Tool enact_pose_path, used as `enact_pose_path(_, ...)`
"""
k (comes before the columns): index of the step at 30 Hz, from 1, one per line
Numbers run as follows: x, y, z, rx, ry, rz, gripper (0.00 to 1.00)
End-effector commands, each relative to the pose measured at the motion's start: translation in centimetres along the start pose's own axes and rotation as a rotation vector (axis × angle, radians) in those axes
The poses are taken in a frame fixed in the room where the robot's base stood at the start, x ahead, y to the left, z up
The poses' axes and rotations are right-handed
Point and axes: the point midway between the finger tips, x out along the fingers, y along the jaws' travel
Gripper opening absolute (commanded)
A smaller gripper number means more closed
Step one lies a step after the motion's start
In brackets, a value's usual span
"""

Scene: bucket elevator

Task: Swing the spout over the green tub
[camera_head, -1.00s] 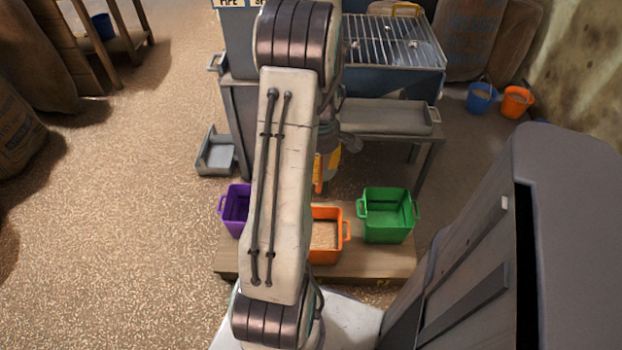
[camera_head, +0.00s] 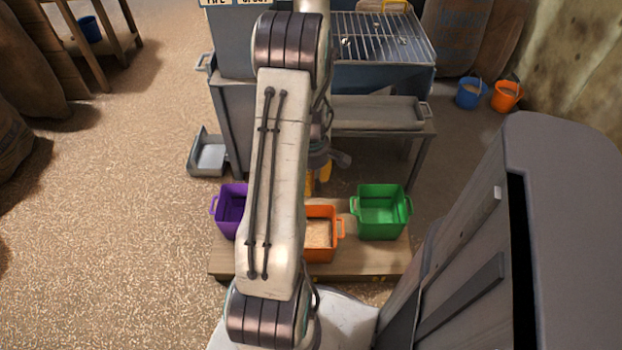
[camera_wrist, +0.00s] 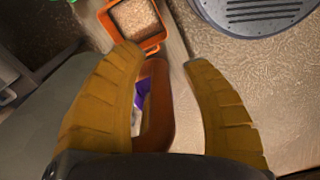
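My gripper (camera_wrist: 163,58) is open in the wrist view, with two yellow ribbed fingers apart. Between them is a rust-orange rounded loop (camera_wrist: 160,100), perhaps the spout or its handle; I cannot tell which. It lies close to the left finger, with a gap to the right finger. In the head view my gripper (camera_head: 317,176) is mostly hidden behind my arm, and the spout cannot be made out. The green tub (camera_head: 381,212) stands at the right of a low wooden platform and looks empty.
An orange tub (camera_head: 320,252) with grain stands mid-platform; it also shows in the wrist view (camera_wrist: 157,40). A purple tub (camera_head: 231,212) is at the left. The wooden platform (camera_head: 375,262) is below a grey machine bench (camera_head: 375,113). A dark grey cabinet-like body (camera_head: 570,220) fills the right.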

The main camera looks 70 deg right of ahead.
Motion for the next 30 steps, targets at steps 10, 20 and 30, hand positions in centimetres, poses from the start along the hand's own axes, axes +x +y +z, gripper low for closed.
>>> enact_pose_path(10, 0.0, 0.0, 0.0, 0.0, 0.0, 0.0, 0.11)
enact_pose_path(20, 0.0, 0.0, 0.0, 0.0, 0.0, 0.0, 0.0)
enact_pose_path(30, 0.1, 0.5, 2.1, -0.031, 0.001, 0.0, 0.0)
